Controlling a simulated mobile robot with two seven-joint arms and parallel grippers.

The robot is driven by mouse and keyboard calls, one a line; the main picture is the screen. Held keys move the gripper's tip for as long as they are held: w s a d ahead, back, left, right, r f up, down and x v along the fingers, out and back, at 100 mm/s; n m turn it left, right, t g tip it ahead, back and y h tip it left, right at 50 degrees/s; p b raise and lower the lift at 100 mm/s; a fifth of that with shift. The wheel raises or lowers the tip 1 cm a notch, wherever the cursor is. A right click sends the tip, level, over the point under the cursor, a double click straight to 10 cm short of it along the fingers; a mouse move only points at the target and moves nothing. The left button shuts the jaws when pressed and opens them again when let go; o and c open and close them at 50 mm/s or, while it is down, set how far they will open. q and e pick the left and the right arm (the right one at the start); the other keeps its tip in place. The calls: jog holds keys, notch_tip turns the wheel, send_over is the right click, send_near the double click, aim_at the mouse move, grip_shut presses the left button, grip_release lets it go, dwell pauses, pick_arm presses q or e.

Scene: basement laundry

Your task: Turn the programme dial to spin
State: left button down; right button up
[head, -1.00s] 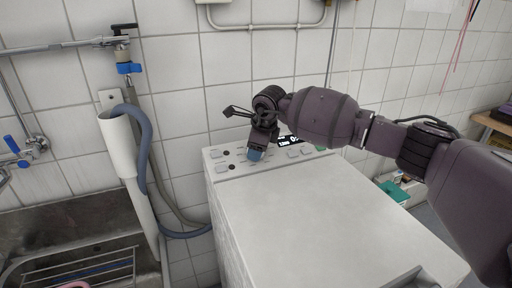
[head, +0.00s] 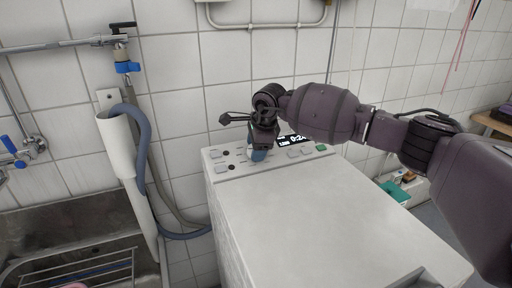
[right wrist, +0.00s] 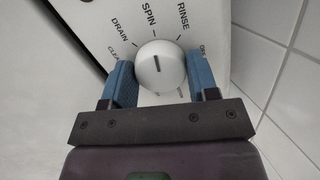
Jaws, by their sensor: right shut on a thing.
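The white round programme dial (right wrist: 161,62) shows in the right wrist view on the machine's panel. Printed words fan around its far side, among them DRAIN, SPIN and RINSE. The dark line on the dial points up the picture, close to the SPIN tick and leaning slightly towards RINSE. My right gripper (right wrist: 160,78) is shut on the dial, one blue finger at each side. In the head view my right gripper (head: 259,154) reaches down to the panel and hides the dial. My left gripper is not in view.
The white washing machine (head: 310,215) has a lit display (head: 293,140) and several buttons on its panel, with a green button (head: 321,147) at the right. A sink (head: 75,250), a standpipe (head: 118,145) and a blue-grey hose (head: 147,140) stand left. A tiled wall is close behind.

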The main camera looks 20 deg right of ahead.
jog(key=o, duration=0.9)
jog(key=p+v, duration=0.2)
jog(key=v, duration=0.8)
jog(key=shift+s+d+r, duration=0.1)
jog(key=shift+s+r, duration=0.05)
jog(key=shift+r, duration=0.2)
